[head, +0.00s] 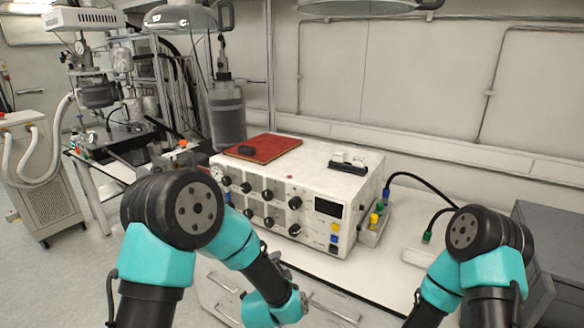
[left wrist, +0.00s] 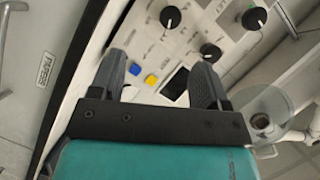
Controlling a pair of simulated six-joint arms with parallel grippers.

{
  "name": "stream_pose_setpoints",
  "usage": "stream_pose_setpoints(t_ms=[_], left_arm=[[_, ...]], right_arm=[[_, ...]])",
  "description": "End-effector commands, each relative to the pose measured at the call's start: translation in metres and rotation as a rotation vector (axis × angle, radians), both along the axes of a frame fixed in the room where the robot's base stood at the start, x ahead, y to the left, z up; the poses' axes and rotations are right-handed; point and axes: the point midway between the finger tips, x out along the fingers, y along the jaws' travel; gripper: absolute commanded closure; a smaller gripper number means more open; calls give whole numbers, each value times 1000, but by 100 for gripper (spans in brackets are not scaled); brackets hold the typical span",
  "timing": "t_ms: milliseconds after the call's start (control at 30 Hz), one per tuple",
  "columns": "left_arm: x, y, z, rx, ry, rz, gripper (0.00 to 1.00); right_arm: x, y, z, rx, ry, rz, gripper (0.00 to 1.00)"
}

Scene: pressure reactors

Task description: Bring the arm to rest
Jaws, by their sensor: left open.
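My left arm comes in from the left and bends down past the front of a white control box (head: 310,185). My left gripper (head: 284,270) is low in front of that box, partly hidden by my own wrist. In the left wrist view its two dark fingers (left wrist: 160,85) are spread apart with nothing held between them. Beyond them are the box's blue button (left wrist: 135,69), yellow button (left wrist: 151,79) and dark screen (left wrist: 177,86). My right arm's elbow shows at the lower right of the head view; its gripper is out of frame.
A red pad (head: 268,149) with a small black item lies on the box. A holder with coloured caps (head: 374,222) and black cables stand to its right on the white bench (head: 380,275). A stirrer vessel (head: 227,115) stands behind, and a grey cabinet (head: 550,240) is at right.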

Motion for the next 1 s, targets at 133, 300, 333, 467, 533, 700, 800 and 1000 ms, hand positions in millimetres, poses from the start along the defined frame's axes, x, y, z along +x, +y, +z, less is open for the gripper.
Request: stream_pose_setpoints(t_ms=[133, 300, 333, 467, 533, 700, 800, 1000], left_arm=[[-13, 31, -46, -135, 180, 30, 30], [-48, 74, -111, -362, 473, 127, 30], [-56, 81, -121, -402, 525, 151, 30], [-96, 111, -164, -574, 749, 280, 30], [-121, 126, -184, -663, 869, 365, 30], [-188, 157, -223, -861, 1141, 617, 30], [-226, 170, -237, -954, 1274, 773, 30], [-269, 181, -248, -1044, 1413, 969, 30]], right_arm=[[0, 0, 0, 0, 0, 0, 57], [0, 0, 0, 0, 0, 0, 57], [0, 0, 0, 0, 0, 0, 57], [0, 0, 0, 0, 0, 0, 57], [0, 0, 0, 0, 0, 0, 57], [0, 0, 0, 0, 0, 0, 57], [0, 0, 0, 0, 0, 0, 57], [0, 0, 0, 0, 0, 0, 57]])
